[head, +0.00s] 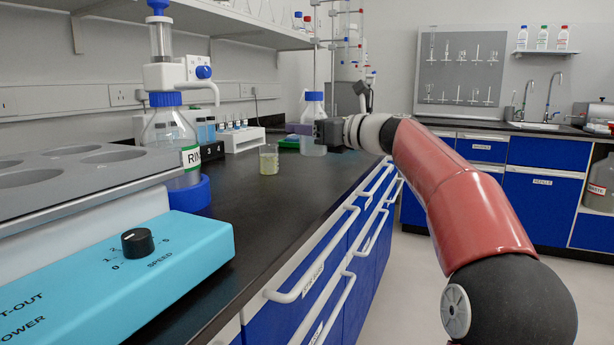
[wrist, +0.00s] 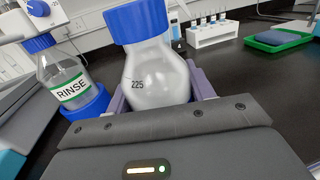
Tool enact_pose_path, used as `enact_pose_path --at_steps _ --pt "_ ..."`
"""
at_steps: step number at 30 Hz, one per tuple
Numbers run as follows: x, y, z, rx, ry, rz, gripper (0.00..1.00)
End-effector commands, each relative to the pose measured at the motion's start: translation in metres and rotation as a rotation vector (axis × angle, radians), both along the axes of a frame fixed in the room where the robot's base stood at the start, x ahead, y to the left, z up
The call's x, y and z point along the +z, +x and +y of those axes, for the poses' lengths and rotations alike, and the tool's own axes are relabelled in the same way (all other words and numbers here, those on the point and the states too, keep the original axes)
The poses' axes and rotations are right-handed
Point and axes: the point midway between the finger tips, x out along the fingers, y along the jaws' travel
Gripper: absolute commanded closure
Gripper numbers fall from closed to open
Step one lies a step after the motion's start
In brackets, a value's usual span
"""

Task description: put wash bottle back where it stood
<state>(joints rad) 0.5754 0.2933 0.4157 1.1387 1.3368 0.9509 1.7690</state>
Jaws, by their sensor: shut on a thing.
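The wash bottle, a clear bottle with a blue cap (head: 314,97), is at the far part of the dark bench in the head view. In the wrist view the wash bottle (wrist: 157,72) fills the middle, with "225" on its side. My gripper (head: 302,129) is shut on its body, with a purple finger on each side. In the wrist view the fingers of my gripper (wrist: 160,88) hug it, and its lower part is hidden by the gripper body. I cannot tell whether its base touches the bench.
A RINSE bottle (wrist: 66,75) in a blue ring stands left of the wash bottle. A small beaker (head: 269,159) stands nearer on the bench. A white vial rack (head: 240,139) and a green tray (wrist: 277,40) are behind. Drawer handles line the bench's right edge.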

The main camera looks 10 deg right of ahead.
Motion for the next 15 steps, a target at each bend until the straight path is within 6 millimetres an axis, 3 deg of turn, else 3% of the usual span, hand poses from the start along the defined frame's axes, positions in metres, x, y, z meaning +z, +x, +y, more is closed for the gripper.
enact_pose_path --at_steps 1,10,15 --pt "-0.014 0.0 0.0 -0.001 0.001 0.001 0.6" --pt "-0.037 0.0 0.0 -0.001 0.0 0.0 0.6" --pt "-0.064 0.0 0.0 -0.001 0.001 0.001 0.6"
